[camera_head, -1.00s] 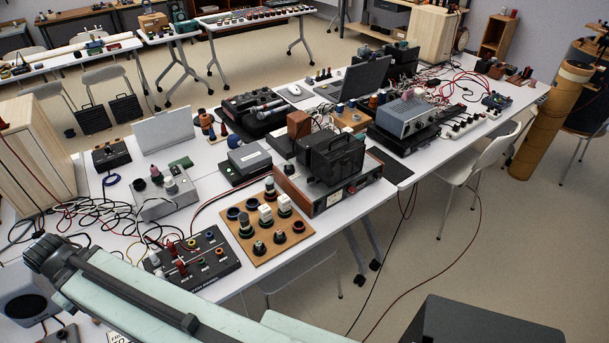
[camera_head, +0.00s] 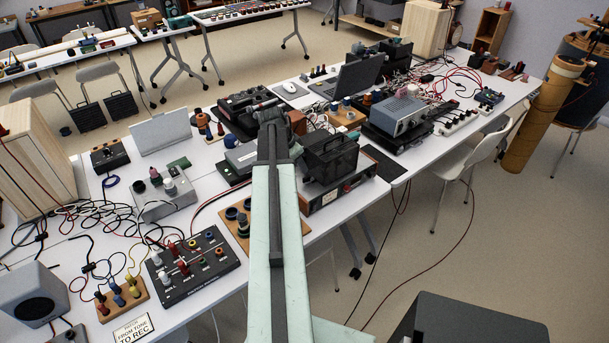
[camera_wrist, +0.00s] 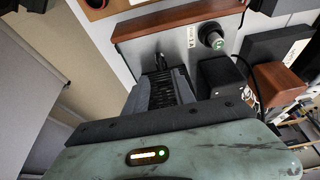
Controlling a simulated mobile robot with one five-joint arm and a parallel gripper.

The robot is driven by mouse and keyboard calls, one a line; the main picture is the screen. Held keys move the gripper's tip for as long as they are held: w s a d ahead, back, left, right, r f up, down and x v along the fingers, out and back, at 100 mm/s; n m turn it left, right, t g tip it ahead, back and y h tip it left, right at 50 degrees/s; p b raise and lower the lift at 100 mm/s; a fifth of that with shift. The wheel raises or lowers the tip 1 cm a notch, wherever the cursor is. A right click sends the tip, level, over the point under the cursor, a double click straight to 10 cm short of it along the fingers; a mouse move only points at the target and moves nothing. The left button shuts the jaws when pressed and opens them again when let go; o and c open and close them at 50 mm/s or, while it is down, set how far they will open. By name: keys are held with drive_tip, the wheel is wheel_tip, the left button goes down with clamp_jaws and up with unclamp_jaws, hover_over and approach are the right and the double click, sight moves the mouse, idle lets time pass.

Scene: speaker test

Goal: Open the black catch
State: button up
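I cannot make out the black catch clearly in either view. A black box (camera_head: 338,158) stands on a wood-sided unit (camera_head: 338,194) at the table's front edge. The end of my arm (camera_head: 275,122) is just left of this box in the head view, over the cluttered table. The arm hides what lies under it. In the wrist view a dark, ribbed grey part, apparently my gripper (camera_wrist: 160,84), points away from the pale green link. Its fingertips are small and dark, and the gap between them cannot be judged. I see nothing held.
A wooden board with knobs (camera_head: 235,226) is partly behind my arm. A black box with coloured sockets (camera_head: 192,264) lies to its left. A laptop (camera_head: 350,80) and a grey instrument (camera_head: 400,114) stand farther back.

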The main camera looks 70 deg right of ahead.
sight(306, 177)
drive_tip(key=b+x, duration=0.7)
drive_tip(key=x, duration=0.1)
drive_tip(key=shift+w+a, duration=0.15)
drive_tip(key=shift+w, duration=0.05)
drive_tip(key=shift+r, duration=0.1)
drive_tip(key=shift+c, duration=0.3)
clamp_jaws()
